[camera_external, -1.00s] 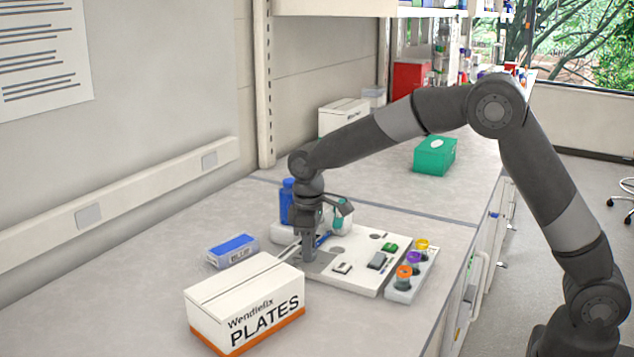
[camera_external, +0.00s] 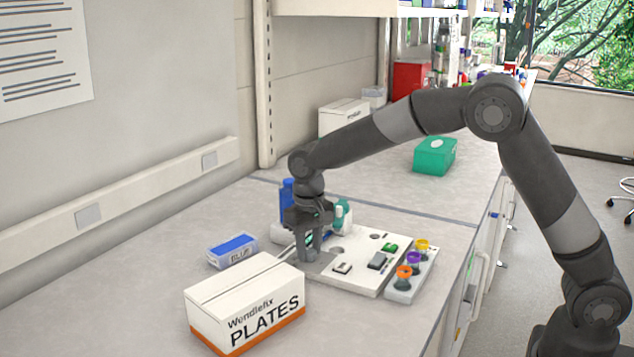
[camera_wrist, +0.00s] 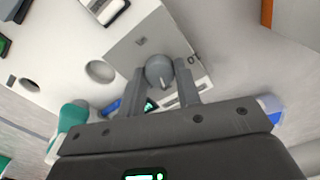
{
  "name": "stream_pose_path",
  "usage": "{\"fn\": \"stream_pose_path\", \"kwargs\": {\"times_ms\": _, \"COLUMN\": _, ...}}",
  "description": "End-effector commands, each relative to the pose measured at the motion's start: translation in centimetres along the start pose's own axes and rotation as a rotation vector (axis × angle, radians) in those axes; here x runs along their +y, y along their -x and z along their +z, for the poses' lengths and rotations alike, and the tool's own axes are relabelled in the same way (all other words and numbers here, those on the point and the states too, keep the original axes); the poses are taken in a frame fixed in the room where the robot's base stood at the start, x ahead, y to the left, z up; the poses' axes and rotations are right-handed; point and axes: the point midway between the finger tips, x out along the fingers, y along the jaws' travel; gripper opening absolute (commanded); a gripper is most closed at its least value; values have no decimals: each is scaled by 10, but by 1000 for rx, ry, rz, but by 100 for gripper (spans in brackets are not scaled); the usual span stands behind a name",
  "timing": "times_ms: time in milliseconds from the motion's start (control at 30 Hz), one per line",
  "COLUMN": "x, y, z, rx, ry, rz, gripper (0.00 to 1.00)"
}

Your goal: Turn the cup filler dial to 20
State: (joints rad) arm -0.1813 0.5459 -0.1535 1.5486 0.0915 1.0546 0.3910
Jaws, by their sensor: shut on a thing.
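The cup filler (camera_external: 357,262) is a white panel on the bench, with a grey plate (camera_external: 319,266) at its left end. In the wrist view the dial (camera_wrist: 159,70) is a round grey knob with a pale pointer mark, on the grey plate (camera_wrist: 185,48). My gripper (camera_external: 309,255) points down over this plate. In the wrist view my gripper's fingers (camera_wrist: 165,88) stand on both sides of the dial and are shut on it. Part of a printed scale number shows right of the dial, but I cannot read the setting. The outside view hides the dial behind my fingers.
A PLATES box (camera_external: 245,305) stands close in front, and a blue-topped box (camera_external: 233,251) lies to the left. A blue bottle (camera_external: 287,203) stands behind my gripper. A rack with coloured cups (camera_external: 410,275) sits right of the panel. A green box (camera_external: 435,155) stands farther back.

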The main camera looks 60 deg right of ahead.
Motion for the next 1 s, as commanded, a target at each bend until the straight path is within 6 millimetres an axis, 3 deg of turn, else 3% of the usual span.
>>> {"fn": "stream_pose_path", "kwargs": {"times_ms": 567, "x": 0, "y": 1, "z": -1, "rx": 4, "ry": -30, "rz": -1, "gripper": 8}}
{"fn": "stream_pose_path", "kwargs": {"times_ms": 600, "x": 0, "y": 1, "z": -1, "rx": 4, "ry": -30, "rz": -1, "gripper": 33}}
{"fn": "stream_pose_path", "kwargs": {"times_ms": 833, "x": 0, "y": 0, "z": -1, "rx": 2, "ry": -30, "rz": -1, "gripper": 52}}
{"fn": "stream_pose_path", "kwargs": {"times_ms": 1000, "x": 0, "y": 0, "z": 0, "rx": 1, "ry": -29, "rz": 0, "gripper": 52}}
